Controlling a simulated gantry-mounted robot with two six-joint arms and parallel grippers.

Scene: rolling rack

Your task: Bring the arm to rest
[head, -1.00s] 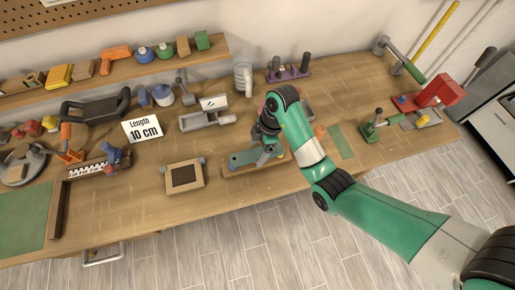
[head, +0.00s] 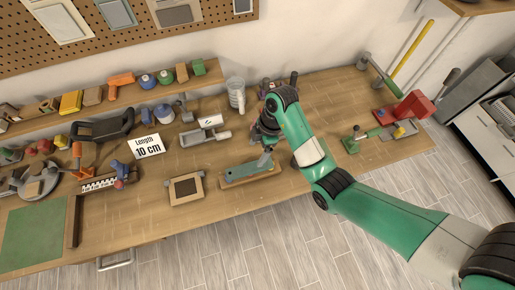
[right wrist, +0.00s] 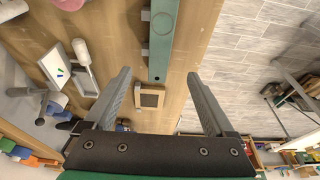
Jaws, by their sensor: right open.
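My right arm, green and white, reaches in from the lower right in the head view. Its gripper (head: 266,138) hangs over the workbench (head: 225,205), just behind a teal bar (head: 250,172) on a wooden base. In the right wrist view the two grey fingers (right wrist: 159,74) are wide apart with nothing between them. The teal bar (right wrist: 162,42) shows beyond the fingertips, apart from them. My left gripper is not in view.
A small framed wooden block (head: 186,188) and a "Length 10 cm" card (head: 149,146) stand to the left. A red tool (head: 412,106) stands at the right. A shelf (head: 130,93) of small items runs behind. The bench's front strip is mostly clear.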

